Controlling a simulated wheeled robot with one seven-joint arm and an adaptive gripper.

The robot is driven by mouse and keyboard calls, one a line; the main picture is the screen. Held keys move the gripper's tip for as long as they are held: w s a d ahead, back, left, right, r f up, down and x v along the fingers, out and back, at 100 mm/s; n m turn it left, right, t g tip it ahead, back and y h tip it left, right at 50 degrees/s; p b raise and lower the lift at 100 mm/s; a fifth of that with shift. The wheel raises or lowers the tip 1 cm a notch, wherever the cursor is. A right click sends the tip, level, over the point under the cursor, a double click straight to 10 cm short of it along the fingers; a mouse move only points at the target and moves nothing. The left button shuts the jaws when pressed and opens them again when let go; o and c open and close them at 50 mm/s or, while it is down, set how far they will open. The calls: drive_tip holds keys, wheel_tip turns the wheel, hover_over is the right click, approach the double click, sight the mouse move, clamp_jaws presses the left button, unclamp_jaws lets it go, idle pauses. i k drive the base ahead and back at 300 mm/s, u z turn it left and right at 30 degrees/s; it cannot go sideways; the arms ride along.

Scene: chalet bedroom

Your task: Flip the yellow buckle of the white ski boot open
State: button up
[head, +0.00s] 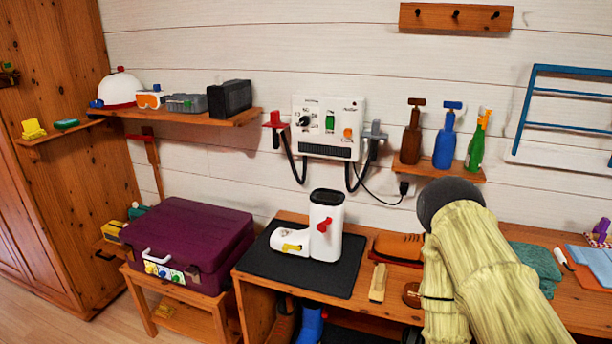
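The white ski boot (327,245) stands upright on a black mat (325,272) on the wooden bench, its toe to the left. The yellow buckle (291,247) lies low across the toe part; it looks flat against the shell, but it is too small to tell surely. A red buckle (324,225) sits higher, on the boot's shaft. My arm, in a pale yellow cover, rises at the lower right, well apart from the boot. My gripper is not visible in this view.
A purple case (190,238) stands left of the bench (255,282). A brown shoe (399,246) and a brush (378,283) lie right of the mat. A white wall unit (328,128) with hanging black hoses is above the boot. The mat around the boot is clear.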

sight(285, 249)
drive_tip(key=u, duration=0.65)
drive_tip(key=i, duration=0.8)
drive_tip(key=u, duration=0.4)
